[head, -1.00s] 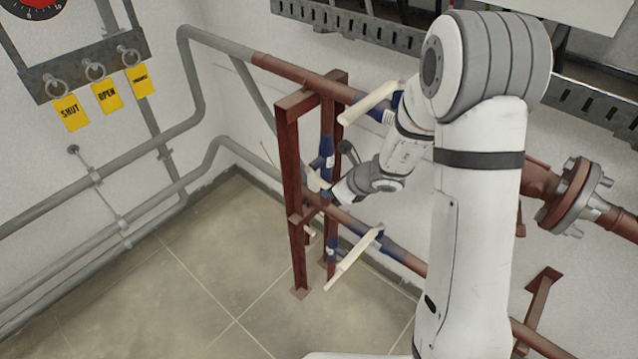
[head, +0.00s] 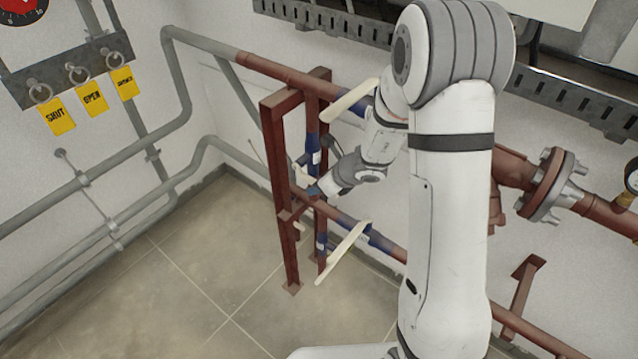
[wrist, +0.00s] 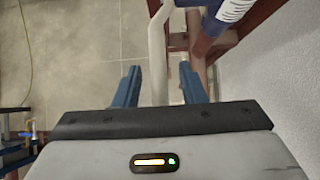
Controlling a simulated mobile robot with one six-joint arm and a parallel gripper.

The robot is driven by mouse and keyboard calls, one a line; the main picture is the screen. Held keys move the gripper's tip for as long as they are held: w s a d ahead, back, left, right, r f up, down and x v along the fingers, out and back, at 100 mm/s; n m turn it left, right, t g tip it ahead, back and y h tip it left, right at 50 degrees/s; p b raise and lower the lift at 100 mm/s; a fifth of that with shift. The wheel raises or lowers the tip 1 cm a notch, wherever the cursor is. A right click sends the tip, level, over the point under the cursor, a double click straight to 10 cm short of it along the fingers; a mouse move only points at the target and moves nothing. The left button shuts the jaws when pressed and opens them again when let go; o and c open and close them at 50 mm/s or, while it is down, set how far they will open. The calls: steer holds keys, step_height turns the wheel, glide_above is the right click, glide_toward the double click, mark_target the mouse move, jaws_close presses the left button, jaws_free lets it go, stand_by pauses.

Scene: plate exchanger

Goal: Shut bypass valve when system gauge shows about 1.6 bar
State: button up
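My gripper (head: 312,186) is low at the red pipe frame, beside the vertical pipe. In the wrist view its blue fingers (wrist: 160,69) stand apart, with a cream valve lever (wrist: 157,35) between them; contact is not clear. A blue valve body (wrist: 232,12) is at the top of that view. In the head view the valve on the vertical pipe (head: 313,150) is blue, and my gripper partly hides its lever. Two more cream levers show, an upper one (head: 350,101) and a lower one (head: 342,254). A gauge (head: 631,181) is cut by the right edge; its reading cannot be told.
The red steel frame (head: 279,200) stands close to my gripper. Grey pipes (head: 180,127) run along the left wall. Tags marked SHUT (head: 57,117) and OPEN (head: 91,97), plus a third (head: 123,83), hang from a rack. The floor (head: 190,285) in front is clear.

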steer(key=p+v, duration=0.1)
steer(key=v, duration=0.6)
steer(key=shift+s+d+r, duration=0.15)
steer(key=shift+d+r, duration=0.05)
steer(key=shift+r, duration=0.1)
steer(key=shift+a+r, duration=0.1)
steer(key=shift+r, duration=0.1)
steer(key=s+d+r+n+g+h, duration=0.1)
steer(key=s+d+r+n+h, duration=0.1)
steer(key=s+r+n, duration=0.2)
steer(key=s+d+r+n+g+h, duration=0.1)
steer(key=s+r+n, duration=0.4)
steer(key=s+n, duration=0.6)
steer(key=s+d+r+n+h, duration=0.3)
steer(key=s+d+r+n, duration=0.2)
steer(key=n, duration=0.6)
steer(key=shift+s+d+g, duration=0.2)
steer(key=shift+s+g, duration=0.2)
steer(key=shift+s, duration=0.85)
